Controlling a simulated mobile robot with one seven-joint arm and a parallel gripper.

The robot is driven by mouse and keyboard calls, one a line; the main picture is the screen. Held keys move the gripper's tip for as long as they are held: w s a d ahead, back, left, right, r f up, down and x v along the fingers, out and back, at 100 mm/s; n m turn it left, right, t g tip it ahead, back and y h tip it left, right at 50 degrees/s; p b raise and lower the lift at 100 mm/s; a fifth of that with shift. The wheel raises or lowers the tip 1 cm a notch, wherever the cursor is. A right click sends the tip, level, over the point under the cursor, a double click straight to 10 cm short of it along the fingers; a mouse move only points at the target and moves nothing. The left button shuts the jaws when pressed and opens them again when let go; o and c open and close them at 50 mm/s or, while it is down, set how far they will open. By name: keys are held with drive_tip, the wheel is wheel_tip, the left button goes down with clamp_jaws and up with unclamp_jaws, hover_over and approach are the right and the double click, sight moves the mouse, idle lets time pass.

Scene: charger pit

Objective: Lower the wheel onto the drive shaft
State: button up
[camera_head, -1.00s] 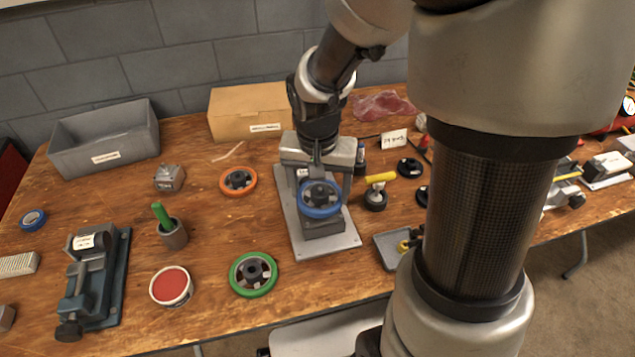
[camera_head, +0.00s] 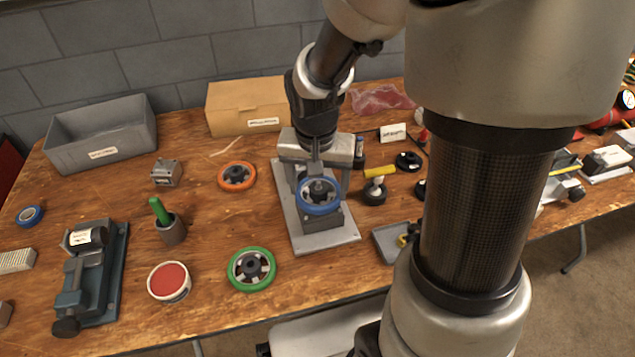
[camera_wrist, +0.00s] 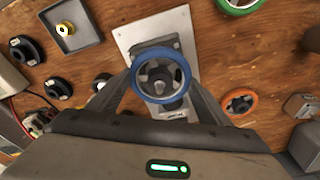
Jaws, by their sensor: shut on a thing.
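The blue-rimmed wheel (camera_head: 318,195) is in my gripper (camera_head: 318,170), above a dark block on a grey metal plate (camera_head: 325,238). In the wrist view the wheel (camera_wrist: 160,78) lies between the fingers of my gripper (camera_wrist: 158,85), in front of the block and plate (camera_wrist: 132,30). My gripper is shut on the wheel. The drive shaft cannot be made out clearly; the wheel and gripper cover that spot. I cannot tell whether the wheel touches anything below it.
A green-rimmed wheel (camera_head: 251,269) and an orange-rimmed wheel (camera_head: 237,176) lie on the bench to the left. A cup with a green handle (camera_head: 172,229), a red-topped tub (camera_head: 169,282) and a vise (camera_head: 92,275) stand further left. A grey tray (camera_head: 390,243) is to the right.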

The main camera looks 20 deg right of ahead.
drive_tip(key=shift+f, duration=0.25)
drive_tip(key=o, duration=1.3)
drive_tip(key=c, duration=0.4)
drive_tip(key=shift+r, duration=0.1)
drive_tip(key=shift+r+p, duration=2.3)
drive_tip(key=shift+r, duration=0.65)
